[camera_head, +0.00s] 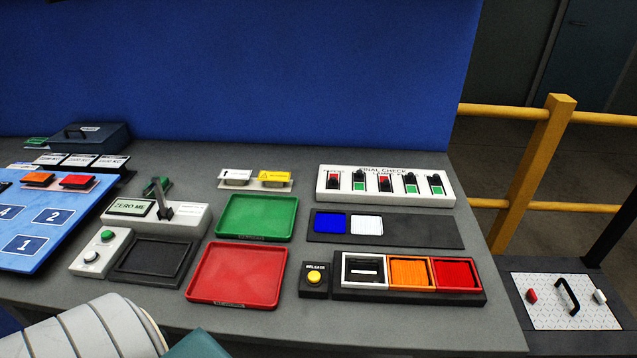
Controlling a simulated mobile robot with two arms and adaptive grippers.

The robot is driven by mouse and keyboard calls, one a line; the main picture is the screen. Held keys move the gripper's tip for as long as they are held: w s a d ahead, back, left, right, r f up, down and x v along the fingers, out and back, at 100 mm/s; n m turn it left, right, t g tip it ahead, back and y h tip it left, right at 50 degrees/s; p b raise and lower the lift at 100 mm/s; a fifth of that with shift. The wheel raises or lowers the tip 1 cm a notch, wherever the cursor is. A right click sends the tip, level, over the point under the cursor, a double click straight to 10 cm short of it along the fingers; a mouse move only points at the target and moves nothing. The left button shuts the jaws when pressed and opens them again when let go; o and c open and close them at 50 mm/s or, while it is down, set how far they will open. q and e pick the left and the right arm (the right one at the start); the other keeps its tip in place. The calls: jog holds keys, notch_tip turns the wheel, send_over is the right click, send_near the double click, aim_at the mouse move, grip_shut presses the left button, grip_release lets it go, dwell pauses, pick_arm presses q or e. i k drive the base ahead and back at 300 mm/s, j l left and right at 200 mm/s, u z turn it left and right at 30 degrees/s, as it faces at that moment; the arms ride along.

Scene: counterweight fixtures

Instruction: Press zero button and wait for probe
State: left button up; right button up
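A small white box (99,262) at the left of the counter carries a green button (107,235) and a pale grey button or knob (92,257). I cannot read which is the zero button. Behind it, a white unit has a display (130,207) reading "ZERO ME". A black square plate (152,260) lies in front of the unit. Neither gripper is in view; a white ribbed part of my arm shows at bottom left.
Red (235,274) and green (257,217) trays lie right of the black plate. Further right are a yellow release button (314,278), a rack with white, orange and red blocks (410,293), and a switch panel (387,194). A blue numbered board (40,225) is at left.

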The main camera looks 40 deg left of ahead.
aim_at(90, 256)
jog(key=u, duration=2.4)
